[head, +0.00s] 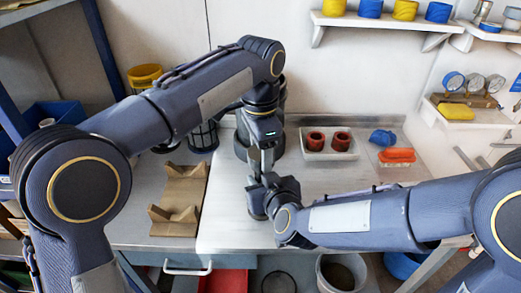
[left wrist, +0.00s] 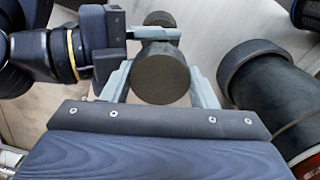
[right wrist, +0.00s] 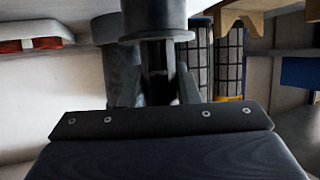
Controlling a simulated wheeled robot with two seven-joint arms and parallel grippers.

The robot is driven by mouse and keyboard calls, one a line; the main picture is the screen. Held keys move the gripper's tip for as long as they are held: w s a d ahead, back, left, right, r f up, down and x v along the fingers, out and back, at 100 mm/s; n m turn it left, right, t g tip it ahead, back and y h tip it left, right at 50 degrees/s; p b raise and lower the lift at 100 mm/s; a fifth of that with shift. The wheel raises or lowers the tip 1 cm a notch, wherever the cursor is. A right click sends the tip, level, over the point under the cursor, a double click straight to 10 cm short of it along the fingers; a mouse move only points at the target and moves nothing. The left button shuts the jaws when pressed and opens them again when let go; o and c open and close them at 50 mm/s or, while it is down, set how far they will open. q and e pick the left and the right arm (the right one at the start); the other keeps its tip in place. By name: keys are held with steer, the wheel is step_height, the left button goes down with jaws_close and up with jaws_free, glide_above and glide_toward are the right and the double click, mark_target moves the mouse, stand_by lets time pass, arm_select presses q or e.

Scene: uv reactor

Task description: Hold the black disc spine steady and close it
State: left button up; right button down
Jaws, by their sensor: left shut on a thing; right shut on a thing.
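The black disc spine (head: 256,208) is upright at the middle of the bench, with its dark lower part showing below my grippers. In the left wrist view its round top (left wrist: 160,76) sits between the two grey fingers of my left gripper (head: 264,160), which is shut on it from above. My right gripper (head: 264,182) comes in from the right, lower down, and is shut on the spine's side. In the right wrist view a wide black flanged part (right wrist: 153,18) is close to the fingers. My grippers hide much of the spine. Whether it touches the bench cannot be told.
A wide dark vessel (head: 240,145) stands just behind the spine. A wooden cradle (head: 180,208) and a caged black cylinder (head: 203,138) are to the left. A white tray with red-brown parts (head: 320,154), a blue part (head: 382,137) and an orange-red brush (head: 397,156) lie right.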

arm_select(q)
steer(key=shift+w+f, duration=0.1)
steer(key=shift+f, duration=0.55)
steer(key=shift+r+y, duration=0.15)
steer(key=shift+y, duration=0.15)
steer(key=shift+d+r, duration=0.15)
steer(key=shift+r, duration=0.1)
